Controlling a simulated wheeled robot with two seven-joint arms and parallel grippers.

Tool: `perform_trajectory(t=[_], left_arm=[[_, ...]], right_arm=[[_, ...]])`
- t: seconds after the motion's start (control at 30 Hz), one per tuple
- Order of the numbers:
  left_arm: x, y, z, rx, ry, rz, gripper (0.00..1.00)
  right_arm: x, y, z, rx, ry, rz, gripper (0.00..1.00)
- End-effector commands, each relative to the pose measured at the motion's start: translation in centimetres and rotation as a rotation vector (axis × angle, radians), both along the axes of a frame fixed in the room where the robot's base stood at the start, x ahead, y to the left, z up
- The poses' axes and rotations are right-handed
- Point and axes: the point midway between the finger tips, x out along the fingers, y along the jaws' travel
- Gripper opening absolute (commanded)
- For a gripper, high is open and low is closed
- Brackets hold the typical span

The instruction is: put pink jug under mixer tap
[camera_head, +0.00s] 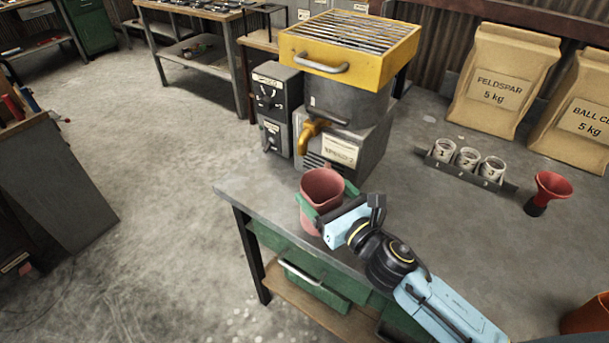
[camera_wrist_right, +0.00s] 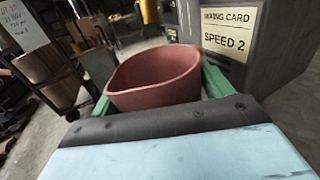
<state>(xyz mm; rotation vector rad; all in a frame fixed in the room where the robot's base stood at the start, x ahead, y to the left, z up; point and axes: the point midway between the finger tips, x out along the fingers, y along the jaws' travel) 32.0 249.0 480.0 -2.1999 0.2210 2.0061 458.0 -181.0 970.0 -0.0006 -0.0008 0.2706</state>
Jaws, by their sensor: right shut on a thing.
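The pink jug (camera_head: 322,190) is upright near the front left edge of the grey table, below and in front of the mixer's tap. My right gripper (camera_head: 320,212) is shut on the jug, with a green finger on each side of it. In the right wrist view the jug (camera_wrist_right: 155,80) sits between the green fingers, its open rim up and its inside empty where visible. The mixer (camera_head: 345,125) stands behind it with a yellow-orange tap (camera_head: 312,135). The jug's base is partly hidden by the gripper, so I cannot tell if it touches the table. My left gripper is not in view.
A yellow grated tray (camera_head: 350,45) tops the mixer, and a control box (camera_head: 275,110) stands at its left. A rack of numbered cups (camera_head: 467,160), a red funnel (camera_head: 547,190) and a feldspar bag (camera_head: 500,80) are to the right. The table's middle (camera_head: 430,220) is clear.

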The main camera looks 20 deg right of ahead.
Motion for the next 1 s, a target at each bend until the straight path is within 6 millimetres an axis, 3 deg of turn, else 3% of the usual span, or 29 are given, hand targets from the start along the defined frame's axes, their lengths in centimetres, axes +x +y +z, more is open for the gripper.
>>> perform_trajectory(t=[0.1,0.37,0.53,0.67,1.0], left_arm=[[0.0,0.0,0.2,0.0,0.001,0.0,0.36],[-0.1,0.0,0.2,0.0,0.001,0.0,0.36],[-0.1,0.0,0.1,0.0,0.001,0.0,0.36],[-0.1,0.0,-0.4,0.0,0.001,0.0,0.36],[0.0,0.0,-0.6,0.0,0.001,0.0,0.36]], right_arm=[[2.4,0.7,0.2,0.001,-0.003,-0.001,0.54],[4.7,1.3,0.1,0.001,-0.003,0.0,0.54],[7.4,2.1,0.1,0.002,-0.003,-0.001,0.54],[7.2,2.1,-1.6,0.003,0.003,-0.001,0.54],[7.2,2.0,-1.7,0.001,0.0,0.0,0.54]])
